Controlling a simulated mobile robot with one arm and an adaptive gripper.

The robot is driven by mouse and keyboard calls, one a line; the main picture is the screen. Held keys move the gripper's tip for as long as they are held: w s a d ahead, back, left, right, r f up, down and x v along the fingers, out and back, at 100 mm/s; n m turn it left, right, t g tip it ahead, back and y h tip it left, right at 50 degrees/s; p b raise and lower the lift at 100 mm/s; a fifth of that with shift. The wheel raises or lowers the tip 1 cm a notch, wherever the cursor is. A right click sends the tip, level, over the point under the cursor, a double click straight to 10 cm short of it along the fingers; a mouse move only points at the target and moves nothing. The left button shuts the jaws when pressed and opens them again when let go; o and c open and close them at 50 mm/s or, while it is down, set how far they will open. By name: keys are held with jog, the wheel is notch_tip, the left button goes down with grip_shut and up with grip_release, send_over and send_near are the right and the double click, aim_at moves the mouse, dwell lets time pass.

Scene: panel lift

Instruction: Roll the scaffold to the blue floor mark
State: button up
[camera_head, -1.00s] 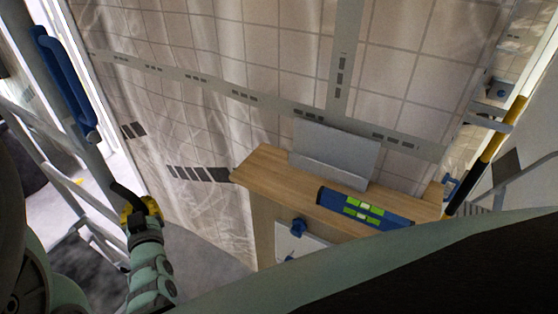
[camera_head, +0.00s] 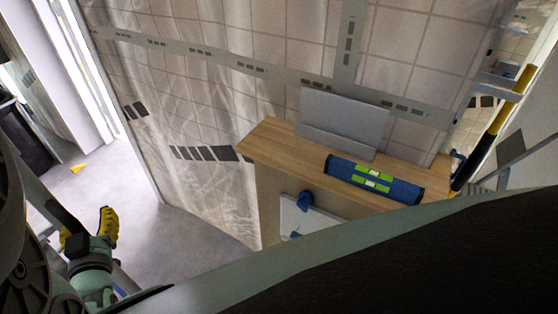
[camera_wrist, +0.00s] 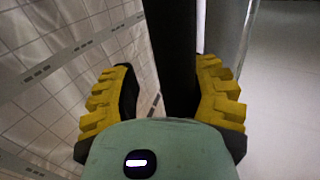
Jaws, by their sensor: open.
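My gripper (camera_head: 87,230) is low at the left in the head view, with its yellow fingers spread. A grey tube (camera_head: 38,195) runs down toward my gripper in the head view, perhaps part of the scaffold. The rest of the scaffold is out of view. The blue floor mark does not show in either view.
A wooden shelf (camera_head: 262,150) with a blue spirit level (camera_head: 375,179) and a grey plate (camera_head: 342,120) is at the right. Plastic sheeting (camera_head: 190,110) hangs behind. Grey floor (camera_head: 140,185) is open at the left, with a small yellow object (camera_head: 78,168).

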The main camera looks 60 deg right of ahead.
jog(key=shift+o, duration=0.4)
jog(key=shift+d+r, duration=0.15)
jog(key=shift+d, duration=0.15)
jog(key=shift+s, duration=0.1)
